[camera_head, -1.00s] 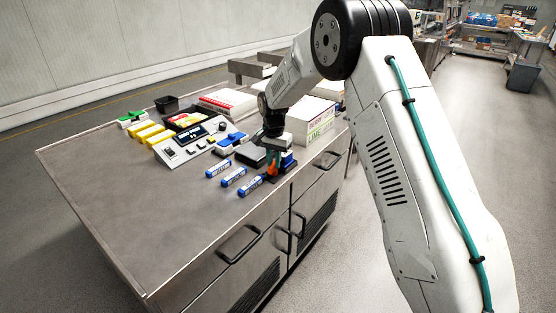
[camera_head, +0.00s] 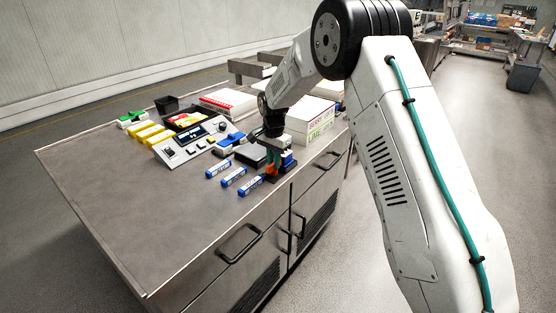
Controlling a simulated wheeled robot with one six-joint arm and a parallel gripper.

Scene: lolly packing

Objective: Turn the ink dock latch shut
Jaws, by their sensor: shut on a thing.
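The ink dock (camera_head: 288,160) stands near the right edge of the steel counter, a small dark unit with a blue block on it. My gripper (camera_head: 272,164) points down at its left side and is shut on a small orange part there, which looks like the latch (camera_head: 271,170). The fingers and wrist cover part of the dock, so the exact angle of the latch is hard to tell.
Several blue-and-white sticks (camera_head: 234,177) lie left of the dock. White boxes (camera_head: 310,118) stand behind the gripper. The front left of the counter (camera_head: 125,200) is clear.

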